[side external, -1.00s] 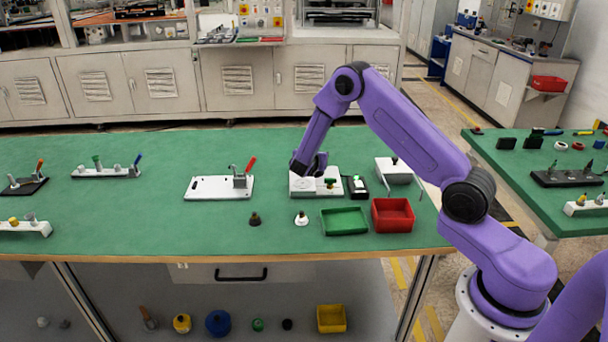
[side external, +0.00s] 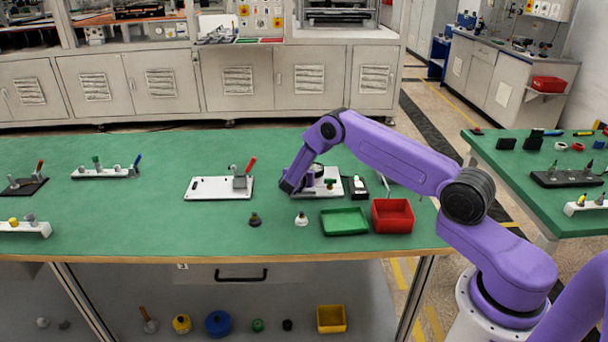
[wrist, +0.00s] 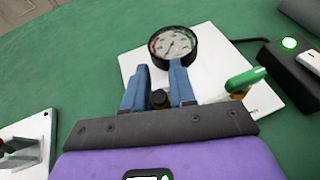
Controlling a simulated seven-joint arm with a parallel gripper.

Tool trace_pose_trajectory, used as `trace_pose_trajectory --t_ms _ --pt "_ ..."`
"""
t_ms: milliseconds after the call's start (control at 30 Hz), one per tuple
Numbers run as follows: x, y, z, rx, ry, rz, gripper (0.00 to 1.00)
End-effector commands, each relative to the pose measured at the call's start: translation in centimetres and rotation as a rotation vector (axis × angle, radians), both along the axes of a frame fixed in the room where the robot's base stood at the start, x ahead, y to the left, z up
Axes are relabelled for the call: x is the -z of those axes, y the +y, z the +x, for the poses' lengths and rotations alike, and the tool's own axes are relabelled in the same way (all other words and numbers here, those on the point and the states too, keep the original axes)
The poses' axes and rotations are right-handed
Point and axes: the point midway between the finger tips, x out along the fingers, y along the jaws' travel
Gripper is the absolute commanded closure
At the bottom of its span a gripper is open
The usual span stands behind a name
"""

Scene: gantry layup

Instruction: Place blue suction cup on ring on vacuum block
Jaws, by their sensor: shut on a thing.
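The vacuum block is a white plate (side external: 334,189) with a round dial gauge and a green-handled valve. In the wrist view, the gauge (wrist: 173,46) is beyond my fingers and the valve's green handle (wrist: 246,79) is to their right. My gripper (wrist: 160,82) is shut on a small part with a dark, round top (wrist: 159,98), taken as the suction cup; no blue shows on it. In the side view, my gripper (side external: 288,189) is low at the block's left edge and hides what it holds. I cannot make out the ring or any contact.
A dark cup (side external: 254,219) and a white cup (side external: 301,219) stand in front. A green tray (side external: 344,221) and a red bin (side external: 392,216) are at front right. A black box (side external: 357,188) is right of the block. A white clamp plate (side external: 208,188) is left.

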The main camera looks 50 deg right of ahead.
Motion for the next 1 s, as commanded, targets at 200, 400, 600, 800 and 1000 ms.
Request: trace_pose_trajectory --t_ms 200,400,600,800,1000 --pt "0.2 0.0 0.0 -0.001 -0.002 0.0 1.0" --pt "0.5 0.0 0.0 -0.001 -0.002 0.0 1.0" --pt "0.4 0.0 0.0 -0.001 -0.002 0.0 0.49" --pt "0.3 0.0 0.0 -0.001 -0.002 0.0 0.49" --pt "-0.4 1.3 -0.6 -0.003 -0.001 0.001 0.49"
